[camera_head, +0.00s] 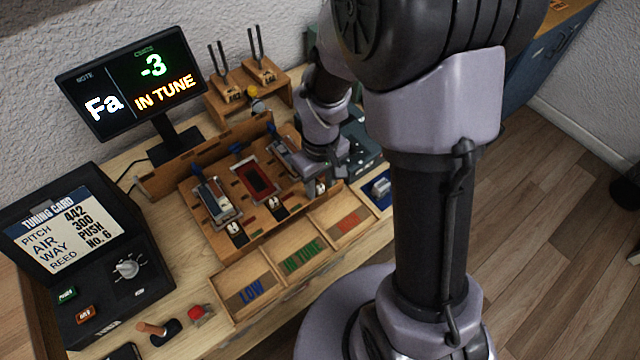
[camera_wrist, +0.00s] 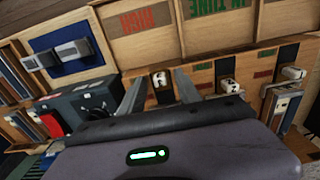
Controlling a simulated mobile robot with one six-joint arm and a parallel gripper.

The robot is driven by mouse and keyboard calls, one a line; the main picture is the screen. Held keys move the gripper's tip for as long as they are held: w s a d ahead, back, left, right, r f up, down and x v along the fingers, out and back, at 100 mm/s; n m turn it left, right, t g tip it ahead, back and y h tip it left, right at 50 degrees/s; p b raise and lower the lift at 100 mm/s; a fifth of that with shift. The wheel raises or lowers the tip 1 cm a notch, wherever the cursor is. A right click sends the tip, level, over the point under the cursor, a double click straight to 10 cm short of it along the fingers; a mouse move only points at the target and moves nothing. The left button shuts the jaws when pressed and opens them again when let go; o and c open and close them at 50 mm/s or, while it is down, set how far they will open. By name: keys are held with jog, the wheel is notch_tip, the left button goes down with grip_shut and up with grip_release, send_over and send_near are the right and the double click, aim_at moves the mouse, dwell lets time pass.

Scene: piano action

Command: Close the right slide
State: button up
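The right slide (camera_head: 320,187) is a small dark block with a white knob at the front edge of the wooden action board (camera_head: 255,232). In the wrist view the slide (camera_wrist: 160,80) shows between my two fingers, with a gap at each side. My gripper (camera_head: 322,178) is over the right end of the board, pointing down. In the wrist view my gripper (camera_wrist: 158,86) is open and empty. I cannot tell whether its fingertips touch anything. My gripper and forearm hide part of the board's right channel. How far the slide stands out is unclear.
The middle slide (camera_head: 275,206) and left slide (camera_head: 236,231) are to the left. Wooden trays marked LOW (camera_head: 250,292) and IN TUNE (camera_head: 301,259) lie in front. A dark box (camera_wrist: 88,105) stands close beside my gripper. A screen (camera_head: 130,88) reads Fa, -3, IN TUNE.

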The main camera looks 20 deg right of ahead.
grip_shut()
dwell(1.5)
